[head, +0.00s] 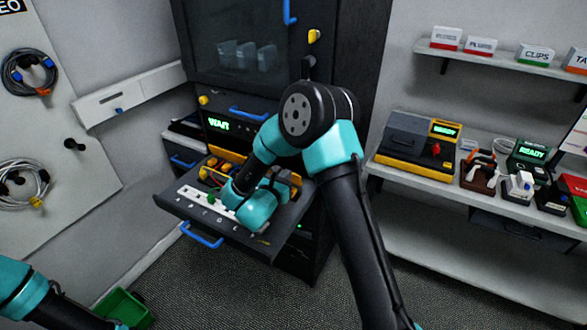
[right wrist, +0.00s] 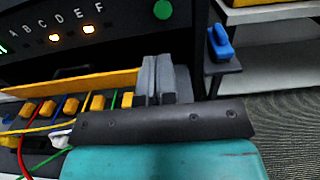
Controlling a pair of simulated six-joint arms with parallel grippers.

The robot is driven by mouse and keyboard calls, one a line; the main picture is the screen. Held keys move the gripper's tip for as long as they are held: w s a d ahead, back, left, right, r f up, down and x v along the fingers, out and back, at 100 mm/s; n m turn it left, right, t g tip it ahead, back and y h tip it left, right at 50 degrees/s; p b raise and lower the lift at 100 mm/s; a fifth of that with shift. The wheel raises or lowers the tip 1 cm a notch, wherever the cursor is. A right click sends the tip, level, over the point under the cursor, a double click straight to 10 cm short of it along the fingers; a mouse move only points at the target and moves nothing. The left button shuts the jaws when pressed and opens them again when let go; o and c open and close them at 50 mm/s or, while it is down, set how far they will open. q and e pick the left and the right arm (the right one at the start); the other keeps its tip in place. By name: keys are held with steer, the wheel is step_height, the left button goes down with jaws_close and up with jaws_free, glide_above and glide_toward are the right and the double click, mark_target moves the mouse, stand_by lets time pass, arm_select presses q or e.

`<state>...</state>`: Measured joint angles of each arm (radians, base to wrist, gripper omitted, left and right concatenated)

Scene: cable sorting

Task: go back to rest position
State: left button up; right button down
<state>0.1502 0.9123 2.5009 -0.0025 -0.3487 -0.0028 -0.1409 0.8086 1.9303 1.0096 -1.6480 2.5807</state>
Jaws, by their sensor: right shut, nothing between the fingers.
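My right arm reaches over the pulled-out drawer (head: 262,240) of the dark cabinet in the head view. Its teal wrist hides most of the right gripper there. In the right wrist view the grey fingers of my right gripper (right wrist: 158,78) are together and empty, beside a row of yellow connectors (right wrist: 95,103). Red, green, blue and yellow cables run by these connectors. My left arm shows only as a teal and black link at the lower left of the head view; its gripper is not seen.
The cabinet display (head: 218,124) reads "WAIT". The drawer has a blue handle (head: 201,236). A lettered panel (right wrist: 75,28) has two lit lamps. A shelf with devices (head: 415,145) stands right; a green bin (head: 123,309) lies on the floor. Coiled cables (head: 28,73) hang left.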

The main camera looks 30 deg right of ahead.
steer(key=shift+s+a, duration=0.35)
steer(key=shift+a, duration=0.15)
